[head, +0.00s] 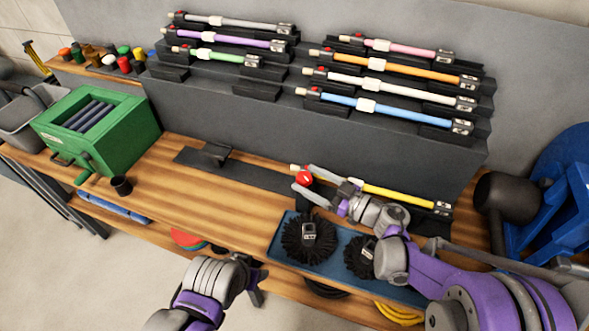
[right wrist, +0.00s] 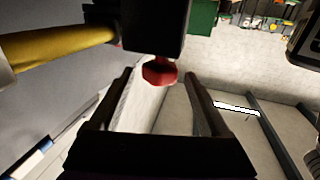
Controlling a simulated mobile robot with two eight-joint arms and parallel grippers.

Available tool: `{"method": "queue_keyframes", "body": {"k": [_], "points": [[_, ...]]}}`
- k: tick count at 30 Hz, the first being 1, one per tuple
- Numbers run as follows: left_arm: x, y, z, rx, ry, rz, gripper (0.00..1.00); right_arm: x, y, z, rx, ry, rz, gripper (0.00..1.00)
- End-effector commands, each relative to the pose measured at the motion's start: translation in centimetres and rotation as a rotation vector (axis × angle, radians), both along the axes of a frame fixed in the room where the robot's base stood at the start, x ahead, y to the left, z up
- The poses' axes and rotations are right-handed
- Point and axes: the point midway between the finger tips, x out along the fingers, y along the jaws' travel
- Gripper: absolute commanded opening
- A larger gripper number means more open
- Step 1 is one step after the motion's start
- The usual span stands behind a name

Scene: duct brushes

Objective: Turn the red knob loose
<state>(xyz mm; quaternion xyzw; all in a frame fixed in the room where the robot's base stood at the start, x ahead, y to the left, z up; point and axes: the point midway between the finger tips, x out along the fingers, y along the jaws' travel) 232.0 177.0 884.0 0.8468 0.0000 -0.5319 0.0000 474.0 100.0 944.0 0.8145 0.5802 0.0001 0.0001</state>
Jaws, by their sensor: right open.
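The red knob (head: 304,178) is near the left end of a yellow rod (head: 392,194) lying in a holder on the workbench. In the right wrist view the knob (right wrist: 160,71) sticks out from a black block (right wrist: 152,27) at the end of the yellow rod (right wrist: 62,47). My right gripper (head: 302,181) is open, its fingertips on either side of the knob; in the wrist view (right wrist: 160,80) gaps show between knob and fingers. My left gripper (head: 258,287) is at the front of the bench, away from the rod; its jaws are not clear.
Two black round brushes (head: 308,240) (head: 358,257) lie on a blue mat (head: 284,257) in front of the rod. Other coloured rods (head: 390,108) rest on the stepped grey rack behind. A green box (head: 130,135) stands at the left.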

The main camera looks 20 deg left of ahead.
Motion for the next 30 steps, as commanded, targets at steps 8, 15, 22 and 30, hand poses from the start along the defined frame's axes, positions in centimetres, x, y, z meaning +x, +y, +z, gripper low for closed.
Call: {"method": "queue_keyframes", "body": {"k": [8, 15, 22, 30], "points": [[0.1, 0.0, 0.7, 0.0, -0.003, 0.0, 0.59, 1.4, 4.0, 0.1, 0.0, -0.001, 0.001, 0.8], [0.2, 0.0, 0.8, 0.0, -0.003, 0.0, 0.59, 1.7, 4.8, 0.1, 0.0, 0.0, 0.0, 0.8], [0.2, 0.0, 0.8, 0.0, -0.003, 0.0, 0.59, 1.7, 4.7, 0.1, 0.0, 0.0, 0.0, 0.69], [0.2, 0.0, 0.8, 0.0, -0.003, 0.0, 0.59, 1.7, 4.7, 0.1, 0.0, 0.0, 0.0, 0.21]]}}
